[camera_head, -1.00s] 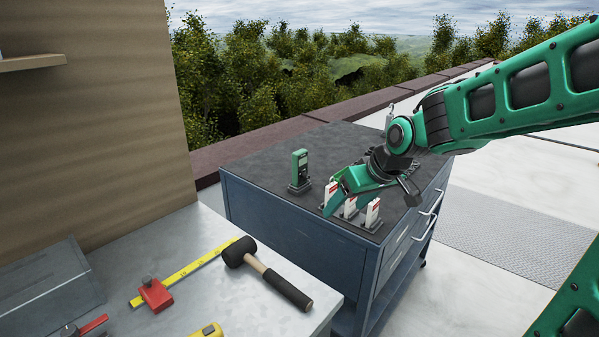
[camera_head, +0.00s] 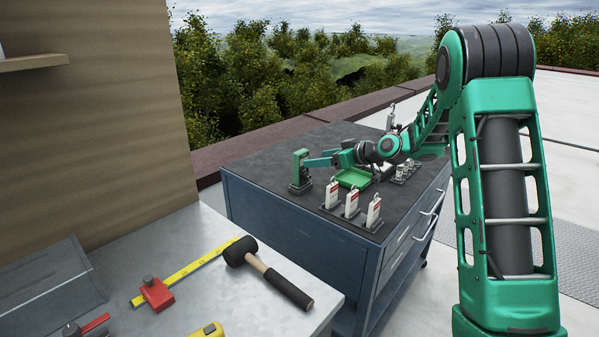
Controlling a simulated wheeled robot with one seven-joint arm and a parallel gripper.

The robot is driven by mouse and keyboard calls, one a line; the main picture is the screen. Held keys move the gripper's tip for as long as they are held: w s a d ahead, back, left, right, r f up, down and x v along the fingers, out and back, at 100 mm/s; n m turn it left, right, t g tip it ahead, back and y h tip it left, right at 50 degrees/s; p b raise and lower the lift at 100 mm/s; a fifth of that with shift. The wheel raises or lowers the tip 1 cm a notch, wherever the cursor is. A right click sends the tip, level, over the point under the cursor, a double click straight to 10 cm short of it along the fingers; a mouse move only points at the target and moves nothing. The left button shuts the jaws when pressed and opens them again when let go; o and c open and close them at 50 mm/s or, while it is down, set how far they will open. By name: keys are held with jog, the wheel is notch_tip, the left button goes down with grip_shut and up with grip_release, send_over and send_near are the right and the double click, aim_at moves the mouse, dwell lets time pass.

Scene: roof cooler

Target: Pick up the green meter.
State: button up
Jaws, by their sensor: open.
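The green meter (camera_head: 299,168) stands upright in a dark base on the left part of the dark-topped cabinet (camera_head: 262,157). My gripper (camera_head: 312,161) reaches in from the right, low over the cabinet top, with its fingers pointing left at the meter. The fingers are open, and their tips are at or very near the meter's right side. I cannot tell whether they touch it or lie around it.
Several white tags (camera_head: 351,203) stand in a row at the cabinet's front edge. A green tray (camera_head: 353,178) lies below my wrist, with small metal items (camera_head: 405,170) to its right.

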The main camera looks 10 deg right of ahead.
aim_at(301, 161)
jog(key=x, duration=0.9)
jog(key=shift+w+a+f, duration=0.1)
jog(key=shift+w+f, duration=0.1)
jog(key=shift+w, duration=0.1)
jog(key=shift+c, duration=0.6)
jog(key=c, duration=1.2)
jog(key=shift+r, duration=0.1)
jog(key=shift+c, duration=0.2)
